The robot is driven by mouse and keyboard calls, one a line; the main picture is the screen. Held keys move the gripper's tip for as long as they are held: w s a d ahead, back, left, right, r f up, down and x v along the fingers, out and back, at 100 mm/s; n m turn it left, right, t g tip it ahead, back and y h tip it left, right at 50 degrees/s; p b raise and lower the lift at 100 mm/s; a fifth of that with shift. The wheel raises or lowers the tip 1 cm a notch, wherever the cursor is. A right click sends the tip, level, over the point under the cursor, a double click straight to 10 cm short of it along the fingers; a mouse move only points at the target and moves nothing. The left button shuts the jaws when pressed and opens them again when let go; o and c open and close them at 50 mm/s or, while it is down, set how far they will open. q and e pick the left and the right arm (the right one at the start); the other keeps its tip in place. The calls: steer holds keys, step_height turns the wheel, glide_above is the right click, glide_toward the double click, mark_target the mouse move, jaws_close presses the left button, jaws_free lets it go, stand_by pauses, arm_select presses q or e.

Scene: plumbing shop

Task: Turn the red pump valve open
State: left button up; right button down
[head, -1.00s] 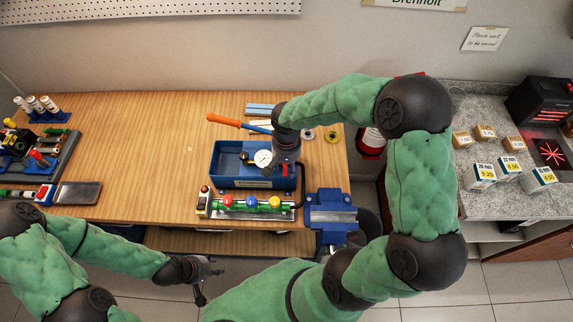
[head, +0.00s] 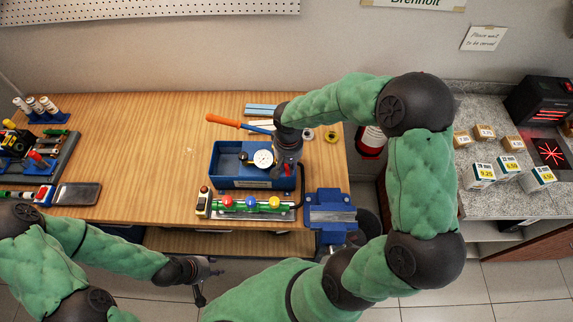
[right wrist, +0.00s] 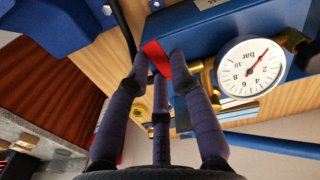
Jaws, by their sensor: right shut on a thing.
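The red pump valve handle (right wrist: 157,56) shows in the right wrist view as a short red lever between my fingertips. My right gripper (right wrist: 160,66) is shut on it, and the fingers hide part of the lever. The pump is a blue open box (head: 229,166) with a round white pressure gauge (head: 263,158), which also shows in the right wrist view (right wrist: 249,68). In the head view my right gripper (head: 287,170) points down at the box's right end, beside the gauge. My left gripper (head: 206,280) is open and empty, in front of the bench.
The bench top (head: 150,150) left of the box is clear.

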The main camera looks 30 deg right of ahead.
steer(key=n, duration=0.1)
steer(key=d+n, duration=0.1)
steer(key=n, duration=0.2)
steer(key=shift+d, duration=0.35)
steer(key=n, duration=0.2)
steer(key=d+n+p, duration=0.1)
steer(key=n, duration=0.1)
steer(key=shift+w+d+r, duration=0.1)
steer(key=shift+w+d, duration=0.05)
steer(key=n+p, duration=0.1)
steer(key=n, duration=0.1)
steer(key=w+d+n+p, duration=0.1)
steer(key=n, duration=0.1)
steer(key=shift+d, duration=0.1)
steer(key=shift+w+d+n+p, duration=0.2)
steer(key=shift+w+n+p, duration=0.1)
steer(key=shift+n, duration=0.65)
steer(key=shift+w+d+n+p, duration=0.2)
steer(key=shift+n+p, duration=0.1)
steer(key=shift+n, duration=0.65)
steer(key=c, duration=1.1)
jaws_free()
step_height(320, 180, up, 12)
